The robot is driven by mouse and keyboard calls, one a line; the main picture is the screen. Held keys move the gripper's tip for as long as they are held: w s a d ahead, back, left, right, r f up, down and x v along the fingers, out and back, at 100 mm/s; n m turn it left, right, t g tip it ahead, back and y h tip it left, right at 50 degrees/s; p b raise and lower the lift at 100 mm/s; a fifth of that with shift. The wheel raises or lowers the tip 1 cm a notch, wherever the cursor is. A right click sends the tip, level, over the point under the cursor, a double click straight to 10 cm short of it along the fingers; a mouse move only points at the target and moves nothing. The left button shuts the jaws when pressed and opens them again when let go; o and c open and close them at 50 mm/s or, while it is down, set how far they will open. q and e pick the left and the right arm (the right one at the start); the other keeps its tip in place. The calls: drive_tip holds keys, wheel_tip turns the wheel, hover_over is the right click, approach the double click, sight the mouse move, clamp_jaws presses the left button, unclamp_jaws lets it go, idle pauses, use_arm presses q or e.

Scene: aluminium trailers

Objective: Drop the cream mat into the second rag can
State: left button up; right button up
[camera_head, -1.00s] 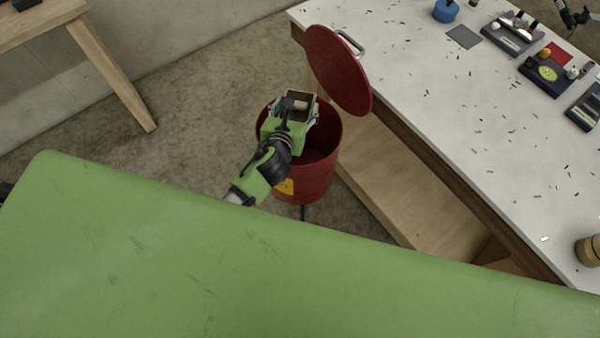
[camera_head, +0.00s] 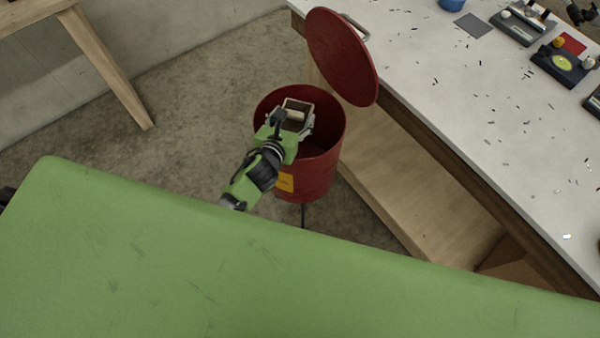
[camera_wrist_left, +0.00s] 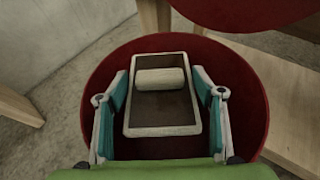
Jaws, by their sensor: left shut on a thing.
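The cream mat (camera_head: 297,115) is a small rectangular piece with a pale rim, a dark brown middle and a cream roll across it. In the left wrist view the cream mat (camera_wrist_left: 161,78) sits between the fingers of my left gripper (camera_wrist_left: 160,105). My left gripper (camera_head: 291,122) is shut on it, over the mouth of a red rag can (camera_head: 315,178). The can is open, with a yellow label, and the red lid (camera_head: 342,55) stands tilted up behind it. How far the mat is above or inside the rim is unclear. My right gripper is not in view.
A white-topped bench (camera_head: 440,110) with scattered dark bits and small devices is at the right, with a wooden shelf below. A wooden table leg (camera_head: 105,70) is at the upper left. A large green surface fills the foreground.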

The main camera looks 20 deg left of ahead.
use_arm(q)
drive_tip(key=o, duration=1.2)
drive_tip(key=shift+c, duration=0.2)
drive_tip(key=v, duration=1.2)
